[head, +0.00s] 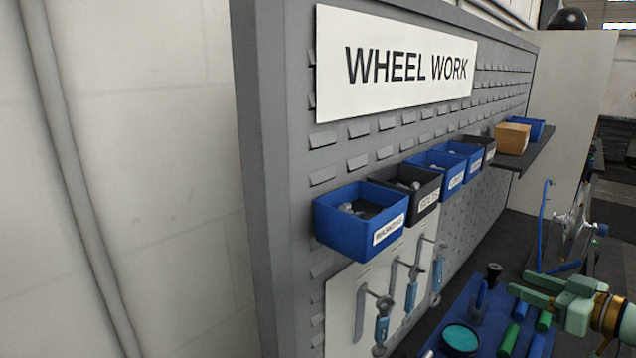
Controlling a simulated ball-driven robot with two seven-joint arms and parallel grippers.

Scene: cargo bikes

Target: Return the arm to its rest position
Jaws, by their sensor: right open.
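My right gripper (520,283) shows at the lower right, with green fingers pointing left. It is open, and nothing shows between its fingers. It is over or in front of the blue mat (462,312) on the bench; the exact height above it is hard to tell. My left gripper is not in view.
A grey panel with a WHEEL WORK sign (395,64) carries a blue bin (347,233), more bins and hanging tools (383,318). Near the gripper are a dark upright tool (493,272), green-handled tools (509,338), a teal round dish (460,338) and a metal stand (572,235).

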